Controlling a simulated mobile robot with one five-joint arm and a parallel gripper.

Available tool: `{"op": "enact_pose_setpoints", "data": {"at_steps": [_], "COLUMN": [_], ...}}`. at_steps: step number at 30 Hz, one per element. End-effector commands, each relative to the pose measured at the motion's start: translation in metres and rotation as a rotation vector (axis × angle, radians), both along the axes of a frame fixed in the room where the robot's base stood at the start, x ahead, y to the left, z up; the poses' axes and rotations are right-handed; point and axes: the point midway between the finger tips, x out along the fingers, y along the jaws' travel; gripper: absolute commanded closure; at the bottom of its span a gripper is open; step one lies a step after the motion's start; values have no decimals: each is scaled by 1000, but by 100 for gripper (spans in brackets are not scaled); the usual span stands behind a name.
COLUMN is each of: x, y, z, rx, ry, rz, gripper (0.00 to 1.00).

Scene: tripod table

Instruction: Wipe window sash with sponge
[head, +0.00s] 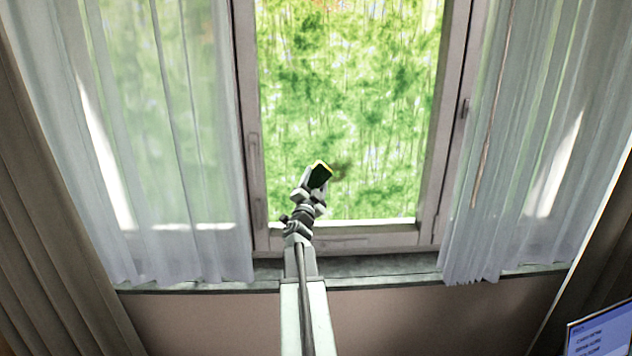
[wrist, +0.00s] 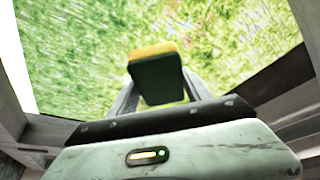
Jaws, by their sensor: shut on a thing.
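The window sash (head: 242,130) is a pale frame around a glass pane (head: 350,90) with blurred greenery behind it. A dark smudge (head: 342,171) shows on the lower part of the pane, just right of the sponge. The sponge (head: 320,175) is dark green with a yellow edge. It also shows in the wrist view (wrist: 157,76), in front of the glass. My gripper (head: 312,184) is shut on the sponge, at the lower middle of the pane. I cannot tell whether the sponge touches the glass.
Sheer white curtains hang on the left (head: 165,150) and right (head: 530,140) of the window. Heavier brown curtains (head: 45,230) hang outside them. A grey sill (head: 390,264) runs below the sash. A blue-white screen (head: 600,332) stands at the lower right.

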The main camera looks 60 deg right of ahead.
Motion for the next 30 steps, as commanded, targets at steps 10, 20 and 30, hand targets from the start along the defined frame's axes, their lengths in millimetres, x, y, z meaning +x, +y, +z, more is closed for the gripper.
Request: {"op": "enact_pose_setpoints", "data": {"at_steps": [10,20,30], "x": [-13,-28,-50], "y": [-9,-19,-38], "z": [0,0,0], "rx": [0,0,-1], "ry": [1,0,0], "rz": [-2,0,-1], "gripper": [85,85,85]}}
